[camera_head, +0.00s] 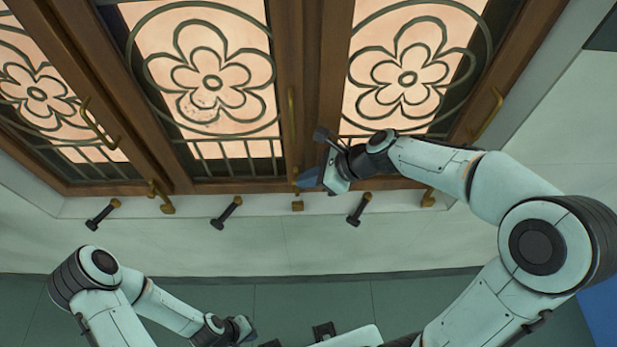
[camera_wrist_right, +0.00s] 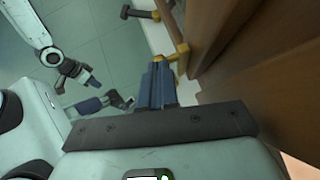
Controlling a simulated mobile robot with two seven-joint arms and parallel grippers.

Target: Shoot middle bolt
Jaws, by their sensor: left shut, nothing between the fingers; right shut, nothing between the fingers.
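The middle brass bolt (camera_head: 297,204) sits at the foot of the wooden frame between the two central flower panels. My right gripper (camera_head: 308,178) is at its upper right in the head view, its blue fingers shut and empty. In the right wrist view, a brass bolt piece (camera_wrist_right: 182,49) shows just beyond the shut blue fingertips (camera_wrist_right: 158,66). I cannot tell whether they touch it. The bolt's upper part is partly hidden by the fingers. My left gripper (camera_head: 240,328) is low in the head view, far from the bolt, shut and empty.
Other brass bolts stand at left (camera_head: 166,206) and right (camera_head: 428,199). Dark-handled pegs (camera_head: 102,213), (camera_head: 226,213), (camera_head: 358,209) stick out along the pale ledge below. Brass pull handles (camera_head: 291,120) project from the frames. The floor in front is clear.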

